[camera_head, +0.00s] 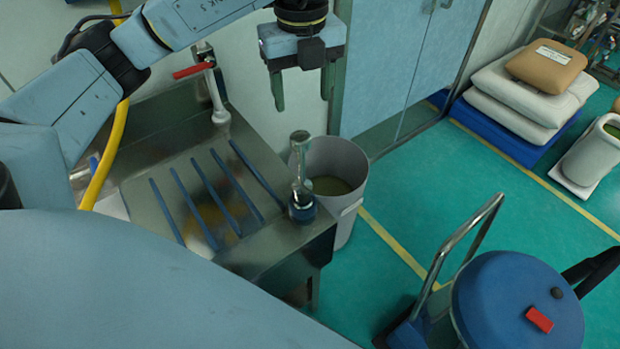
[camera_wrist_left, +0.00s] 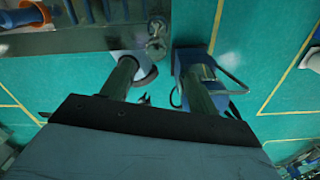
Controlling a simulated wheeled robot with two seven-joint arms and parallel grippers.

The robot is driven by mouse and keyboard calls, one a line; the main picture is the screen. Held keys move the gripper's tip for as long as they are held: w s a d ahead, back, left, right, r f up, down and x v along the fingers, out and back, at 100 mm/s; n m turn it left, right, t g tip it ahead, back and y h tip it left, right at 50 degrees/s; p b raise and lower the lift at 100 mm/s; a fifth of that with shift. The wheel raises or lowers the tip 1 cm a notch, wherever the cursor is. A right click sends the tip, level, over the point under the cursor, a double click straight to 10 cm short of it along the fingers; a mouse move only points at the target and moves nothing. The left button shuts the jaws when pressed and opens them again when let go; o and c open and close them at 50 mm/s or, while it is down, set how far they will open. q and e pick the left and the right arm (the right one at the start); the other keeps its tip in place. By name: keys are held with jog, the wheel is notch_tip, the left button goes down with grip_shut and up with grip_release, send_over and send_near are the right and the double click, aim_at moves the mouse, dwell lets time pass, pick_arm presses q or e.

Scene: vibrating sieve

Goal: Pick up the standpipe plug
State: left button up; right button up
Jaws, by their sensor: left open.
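The standpipe plug (camera_head: 299,162) is an upright shiny metal pipe with a dark blue collar at its foot. It stands at the right corner of the steel sink top (camera_head: 262,258). It appears as a small metal piece in the left wrist view (camera_wrist_left: 156,43), beyond and between the fingers. My left gripper (camera_head: 302,92) is open and empty, fingers pointing down, above and apart from the plug. Its two green-grey fingers also show in the left wrist view (camera_wrist_left: 163,68). My right gripper is not in view.
A grey bin (camera_head: 350,190) stands close behind the plug. A tap with a red lever (camera_head: 194,70) rises at the sink's back. A blue-lidded drum (camera_head: 510,300) with a metal handle is at lower right. Stacked sacks (camera_head: 525,90) lie at upper right. Green floor between is clear.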

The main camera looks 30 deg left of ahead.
aim_at(301, 136)
pick_arm(q)
jog(key=f, duration=0.5)
jog(key=shift+s+f, duration=0.1)
jog(key=shift+s, duration=0.15)
notch_tip(301, 136, down, 3)
jog(key=shift+s+r+p, duration=0.1)
jog(key=shift+s+p, duration=0.05)
jog(key=shift+p, duration=0.3)
notch_tip(301, 136, down, 3)
jog(key=shift+a+r, duration=0.1)
jog(key=shift+r, duration=0.05)
jog(key=shift+f, duration=0.5)
jog(key=c, duration=0.9)
grip_shut()
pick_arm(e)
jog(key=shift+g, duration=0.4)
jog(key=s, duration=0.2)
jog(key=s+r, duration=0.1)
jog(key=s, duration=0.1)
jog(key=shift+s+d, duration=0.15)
